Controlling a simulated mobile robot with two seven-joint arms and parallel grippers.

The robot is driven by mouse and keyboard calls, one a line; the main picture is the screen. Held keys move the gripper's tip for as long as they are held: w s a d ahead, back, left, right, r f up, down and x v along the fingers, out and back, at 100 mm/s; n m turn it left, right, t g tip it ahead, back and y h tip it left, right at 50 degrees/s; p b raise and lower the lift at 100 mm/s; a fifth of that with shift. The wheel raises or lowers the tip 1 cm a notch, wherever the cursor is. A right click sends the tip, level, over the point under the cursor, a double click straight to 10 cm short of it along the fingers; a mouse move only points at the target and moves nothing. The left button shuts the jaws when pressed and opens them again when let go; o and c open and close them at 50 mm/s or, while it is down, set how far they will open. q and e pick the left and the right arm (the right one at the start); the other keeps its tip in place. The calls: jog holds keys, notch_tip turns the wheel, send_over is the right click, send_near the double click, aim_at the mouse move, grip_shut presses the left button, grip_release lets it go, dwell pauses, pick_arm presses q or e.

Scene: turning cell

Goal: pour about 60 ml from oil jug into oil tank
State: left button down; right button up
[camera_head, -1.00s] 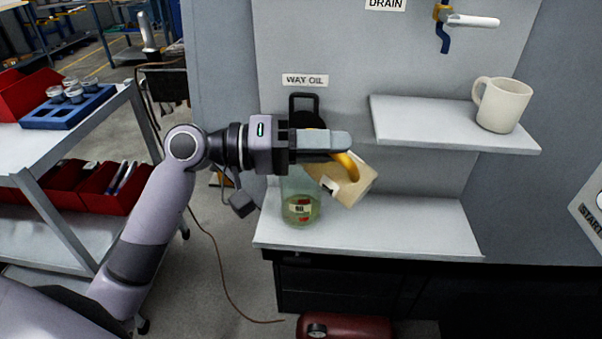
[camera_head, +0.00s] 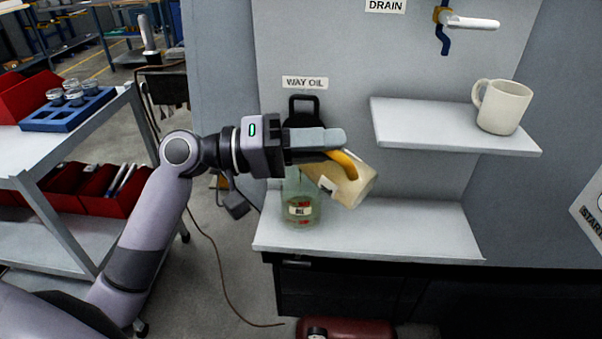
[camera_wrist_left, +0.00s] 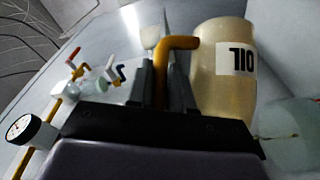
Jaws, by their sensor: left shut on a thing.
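The oil jug (camera_head: 352,185) is beige with an orange handle and a label. It is held tilted beside and partly above the clear oil tank (camera_head: 302,212), its mouth end toward the tank. My left gripper (camera_head: 335,145) is shut on the handle. The tank stands on the white lower shelf, with greenish liquid in its lower part and a label with red marks. Its top is hidden behind my gripper and the jug. I cannot make out a stream. In the left wrist view the jug (camera_wrist_left: 222,75) shows its OIL label, and the pale tank (camera_wrist_left: 290,125) is at the right edge.
A cream mug (camera_head: 503,107) stands on the upper shelf (camera_head: 440,130) at right. A drain valve (camera_head: 465,20) is above. A black loop-shaped part (camera_head: 304,106) stands behind my gripper. The lower shelf (camera_head: 410,230) is clear to the right of the tank.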

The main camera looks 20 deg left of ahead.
pick_arm(q)
jog(key=shift+a+r+h, duration=0.2)
jog(key=shift+h, duration=0.1)
dwell(0.9)
jog(key=shift+w+a+n, duration=0.1)
jog(key=shift+n, duration=0.2)
jog(key=d+m+y+p, duration=0.1)
jog(key=p, duration=0.1)
jog(key=s+d+m+y+p, duration=0.1)
jog(key=p, duration=0.1)
jog(key=shift+d+m+g, duration=0.4)
jog(key=shift+s+d+f+y, duration=0.15)
jog(key=shift+f+y, duration=0.25)
jog(key=shift+f, duration=0.2)
jog(key=shift+f+b, duration=0.15)
jog(key=shift+b, duration=0.15)
